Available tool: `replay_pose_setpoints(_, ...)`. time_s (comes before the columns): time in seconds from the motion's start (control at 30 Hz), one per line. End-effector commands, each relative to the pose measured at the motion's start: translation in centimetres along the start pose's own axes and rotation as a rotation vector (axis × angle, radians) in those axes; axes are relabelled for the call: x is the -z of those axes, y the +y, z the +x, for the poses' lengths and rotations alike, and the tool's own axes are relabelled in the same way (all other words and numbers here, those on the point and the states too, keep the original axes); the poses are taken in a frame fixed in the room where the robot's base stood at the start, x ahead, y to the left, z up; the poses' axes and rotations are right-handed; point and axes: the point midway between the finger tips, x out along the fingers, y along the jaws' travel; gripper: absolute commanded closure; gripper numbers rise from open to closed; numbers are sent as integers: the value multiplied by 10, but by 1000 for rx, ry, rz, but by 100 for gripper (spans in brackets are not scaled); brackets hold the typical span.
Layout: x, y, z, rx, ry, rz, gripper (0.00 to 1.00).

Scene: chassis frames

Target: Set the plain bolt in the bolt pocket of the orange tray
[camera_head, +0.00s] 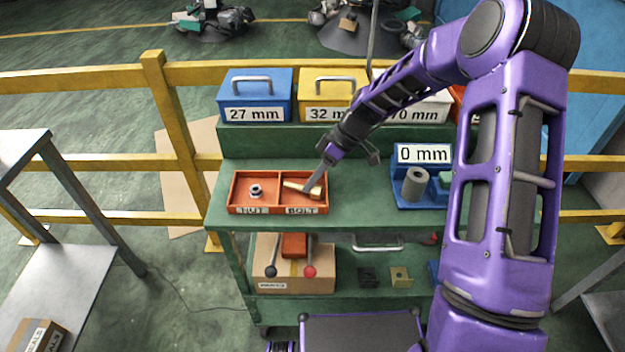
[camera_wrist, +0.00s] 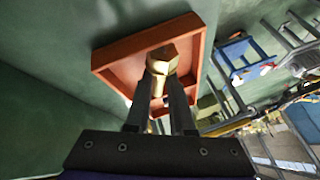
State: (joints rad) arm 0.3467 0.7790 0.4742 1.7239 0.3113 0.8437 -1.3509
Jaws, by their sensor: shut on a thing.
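The orange tray (camera_head: 236,208) lies on the green cart's upper surface, with a NUT pocket on the left and a BOLT pocket on the right. It also shows in the wrist view (camera_wrist: 106,62). A brass-coloured bolt (camera_head: 293,186) with a hex head is at the BOLT pocket, lying roughly level. Its head shows between and beyond the fingertips in the wrist view (camera_wrist: 162,59). My gripper (camera_head: 312,187) is shut on the bolt, reaching in from the upper right. I cannot tell whether the bolt touches the pocket floor. The fingers hide part of the shank.
A grey nut (camera_head: 256,190) sits in the NUT pocket. Blue and yellow boxes (camera_head: 256,90) stand on the raised back shelf. The surface between tray and blue bin is clear.

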Motion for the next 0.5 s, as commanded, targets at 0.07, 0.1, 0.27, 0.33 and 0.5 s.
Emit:
replay_pose_setpoints(0.07,1,0,-1,-1,1,-1,100)
replay_pose_setpoints(0.1,1,0,-1,-1,1,-1,100)
replay_pose_setpoints(0.27,-1,1,3,-1,1,0,100)
replay_pose_setpoints(0.33,-1,1,2,0,0,0,68)
replay_pose_setpoints(0.5,-1,1,2,0,0,0,49)
